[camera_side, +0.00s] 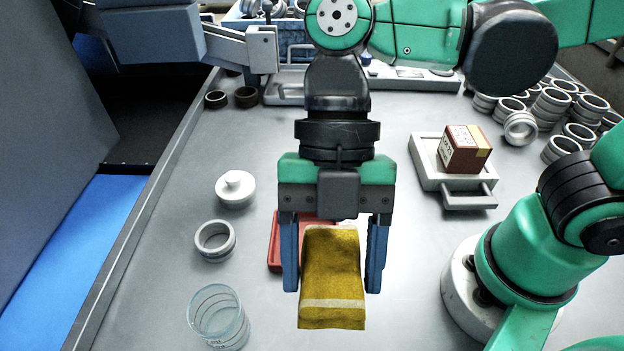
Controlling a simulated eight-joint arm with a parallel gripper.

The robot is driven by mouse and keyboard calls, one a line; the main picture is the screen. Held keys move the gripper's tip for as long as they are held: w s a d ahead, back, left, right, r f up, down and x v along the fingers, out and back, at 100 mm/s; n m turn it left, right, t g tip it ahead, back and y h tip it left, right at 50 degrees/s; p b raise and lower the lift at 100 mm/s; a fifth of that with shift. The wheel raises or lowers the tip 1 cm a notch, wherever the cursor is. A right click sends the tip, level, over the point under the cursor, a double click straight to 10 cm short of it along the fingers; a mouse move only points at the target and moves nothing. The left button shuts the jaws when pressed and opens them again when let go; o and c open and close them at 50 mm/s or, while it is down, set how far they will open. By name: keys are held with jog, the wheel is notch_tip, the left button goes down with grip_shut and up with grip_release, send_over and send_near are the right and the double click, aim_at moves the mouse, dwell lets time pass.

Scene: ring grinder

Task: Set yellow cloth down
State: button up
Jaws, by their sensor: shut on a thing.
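The yellow cloth (331,270) is a folded, block-like piece with a pale stripe near its lower end. My gripper (332,285) points down, with one blue finger on each side of the cloth, and is shut on it. The cloth hangs between the fingers, its lower end reaching below the fingertips. It appears held above the grey table (270,315), though its exact height is hard to tell. A red tray (275,250) lies behind the cloth and is mostly hidden by it and the gripper.
At left are a white lidded piece (235,188), a metal ring (215,240) and a clear glass (218,316). At right a red box (464,149) sits on a grey tray (470,199). Several stacked rings (550,105) stand at the far right.

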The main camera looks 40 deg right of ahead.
notch_tip(320, 180, down, 12)
jog(key=shift+f, duration=0.25)
dwell(0.5)
jog(key=shift+f, duration=0.35)
jog(key=shift+f, duration=0.2)
jog(key=o, duration=1.2)
jog(key=shift+o, duration=0.2)
